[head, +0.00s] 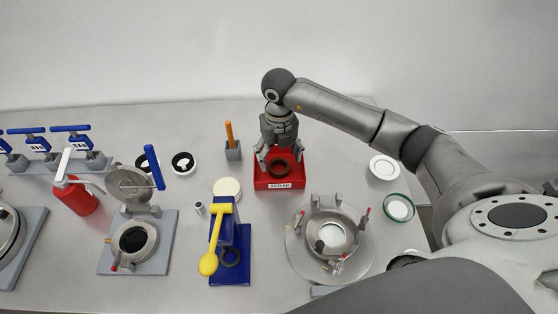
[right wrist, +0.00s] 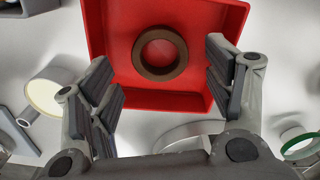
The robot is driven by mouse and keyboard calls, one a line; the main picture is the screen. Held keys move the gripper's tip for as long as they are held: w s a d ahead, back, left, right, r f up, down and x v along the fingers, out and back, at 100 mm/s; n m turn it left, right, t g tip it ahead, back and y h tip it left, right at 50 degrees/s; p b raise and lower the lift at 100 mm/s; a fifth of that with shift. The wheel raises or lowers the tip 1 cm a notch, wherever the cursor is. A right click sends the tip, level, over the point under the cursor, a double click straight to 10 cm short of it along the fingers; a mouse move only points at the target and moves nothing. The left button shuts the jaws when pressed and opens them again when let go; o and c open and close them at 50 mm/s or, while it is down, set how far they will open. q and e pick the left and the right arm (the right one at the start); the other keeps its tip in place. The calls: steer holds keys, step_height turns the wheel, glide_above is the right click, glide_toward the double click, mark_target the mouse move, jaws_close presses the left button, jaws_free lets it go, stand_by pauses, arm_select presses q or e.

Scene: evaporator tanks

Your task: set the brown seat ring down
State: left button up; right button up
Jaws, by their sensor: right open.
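The brown seat ring (right wrist: 141,52) lies flat on the floor of the red scrap tray (right wrist: 112,78) in the right wrist view. In the head view the ring (head: 278,171) shows inside the red tray (head: 279,185), which carries a "SCRAP" label. My right gripper (head: 280,158) is above the tray with its fingers spread. In the right wrist view its fingers (right wrist: 167,85) stand apart to either side of the ring and do not touch it. My left gripper is not in view.
A metal tank with an open lid (head: 134,238) stands at left; another tank fitting (head: 331,236) stands right of centre. A blue stand with a yellow handle (head: 229,256) is left of the tray. White and green-rimmed discs (head: 398,208) lie at right.

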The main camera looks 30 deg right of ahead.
mark_target(279, 166)
step_height(279, 166, up, 10)
steer(key=b, duration=0.2)
steer(key=shift+b, duration=0.3)
steer(key=shift+f, duration=0.2)
